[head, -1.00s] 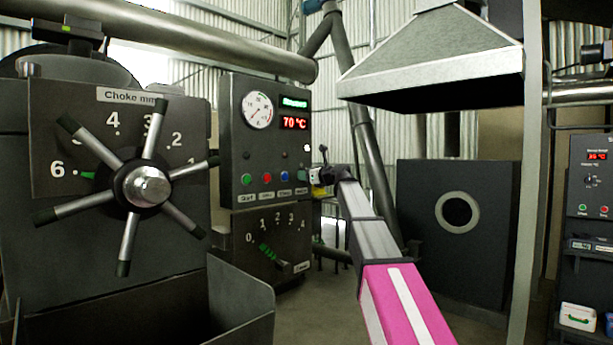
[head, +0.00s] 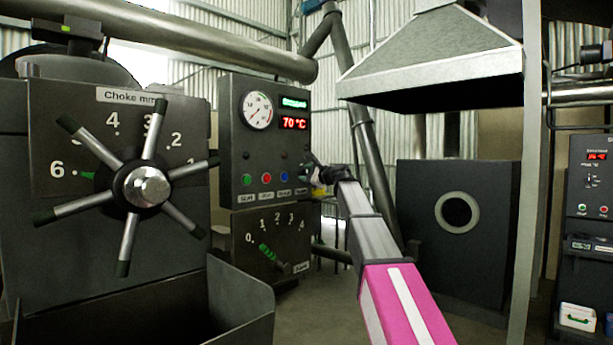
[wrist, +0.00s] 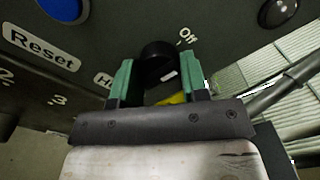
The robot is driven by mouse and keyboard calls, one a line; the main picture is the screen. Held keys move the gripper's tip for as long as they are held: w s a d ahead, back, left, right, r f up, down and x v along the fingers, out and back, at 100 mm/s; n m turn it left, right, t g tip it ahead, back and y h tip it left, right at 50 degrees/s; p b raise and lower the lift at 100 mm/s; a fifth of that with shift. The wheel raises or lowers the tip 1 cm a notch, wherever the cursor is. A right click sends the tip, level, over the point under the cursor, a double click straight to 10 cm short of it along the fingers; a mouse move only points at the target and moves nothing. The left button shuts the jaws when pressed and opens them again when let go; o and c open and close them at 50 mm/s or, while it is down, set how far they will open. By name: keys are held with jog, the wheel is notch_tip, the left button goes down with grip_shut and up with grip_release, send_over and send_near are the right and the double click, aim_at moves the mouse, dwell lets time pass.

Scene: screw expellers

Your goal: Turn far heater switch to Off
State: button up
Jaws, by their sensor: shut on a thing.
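The heater switch is a round black knob (wrist: 157,62) on the dark panel in the wrist view. My gripper (wrist: 158,80) has its two green fingers on either side of the knob and is shut on it. A small pale mark shows on the knob's lower right face. The "Off" label (wrist: 187,37) is to the knob's upper right. A partly hidden label starting with "H" (wrist: 103,80) is to its lower left. In the head view my gripper (head: 313,172) is at the right edge of the control panel (head: 262,150), and it hides the knob.
A blue button (wrist: 65,8) and a "Reset" label (wrist: 42,50) are left of the knob in the wrist view. In the head view a large spoked choke wheel (head: 147,187) stands left of the panel. A lower numbered panel (head: 270,240) is below it.

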jog(key=shift+n, duration=0.5)
jog(key=shift+s, duration=0.1)
jog(key=o, duration=0.9)
jog(key=shift+d, duration=0.1)
jog(key=v, duration=1)
jog(key=shift+s+d, duration=0.2)
